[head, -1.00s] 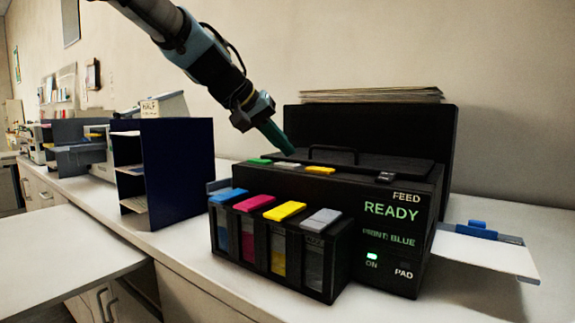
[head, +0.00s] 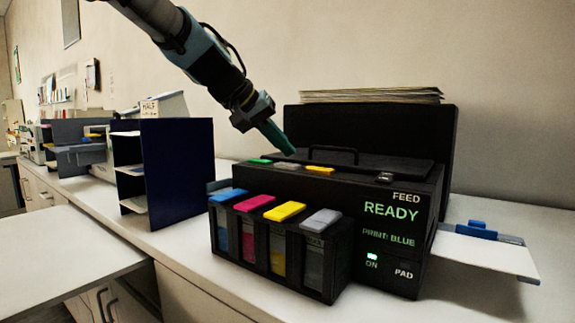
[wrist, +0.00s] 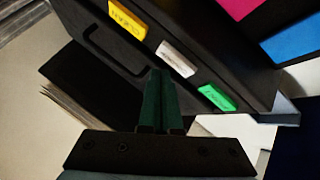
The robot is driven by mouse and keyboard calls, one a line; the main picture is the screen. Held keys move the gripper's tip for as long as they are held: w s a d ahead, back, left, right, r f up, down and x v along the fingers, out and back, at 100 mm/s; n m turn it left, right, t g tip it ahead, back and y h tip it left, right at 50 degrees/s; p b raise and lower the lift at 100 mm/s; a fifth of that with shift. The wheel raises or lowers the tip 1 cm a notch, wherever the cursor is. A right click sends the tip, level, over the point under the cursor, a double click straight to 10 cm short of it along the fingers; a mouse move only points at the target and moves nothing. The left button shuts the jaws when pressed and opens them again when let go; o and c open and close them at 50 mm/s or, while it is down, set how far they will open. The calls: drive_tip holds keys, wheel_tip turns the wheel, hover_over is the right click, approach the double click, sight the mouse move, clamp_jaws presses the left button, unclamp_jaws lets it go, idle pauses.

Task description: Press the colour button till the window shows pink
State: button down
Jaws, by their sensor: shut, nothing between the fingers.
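The black printer (head: 390,235) stands on the counter. Its front window (head: 389,238) reads "PRINT: BLUE" in green, below "READY". On its top edge are a green button (head: 259,161), a white button (head: 287,165) and a yellow button (head: 320,170). The wrist view shows the yellow (wrist: 127,19), white (wrist: 176,58) and green (wrist: 216,97) buttons, their lettering too blurred to read. My gripper (head: 289,151) is shut and empty, its green fingertips (wrist: 161,74) just behind the white button. I cannot tell their exact height above the lid; they appear apart from the button.
A lid handle (head: 334,150) rises right of my fingertips. Ink tanks with blue, magenta, yellow and grey caps (head: 285,212) front the printer. A paper stack (head: 370,95) lies behind. A dark blue shelf unit (head: 180,175) stands left, an output tray (head: 490,255) right.

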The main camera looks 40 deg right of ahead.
sight(284, 165)
drive_tip(key=shift+f, duration=0.1)
drive_tip(key=shift+f+b, duration=0.3)
drive_tip(key=shift+b, duration=0.25)
drive_tip(key=shift+f+b, duration=0.5)
idle(0.8)
drive_tip(key=shift+r, duration=0.15)
drive_tip(key=shift+r+p, duration=0.6)
drive_tip(key=shift+r, duration=0.2)
drive_tip(key=shift+r+p, duration=1.8)
drive_tip(key=shift+r, duration=0.75)
drive_tip(key=shift+f, duration=0.15)
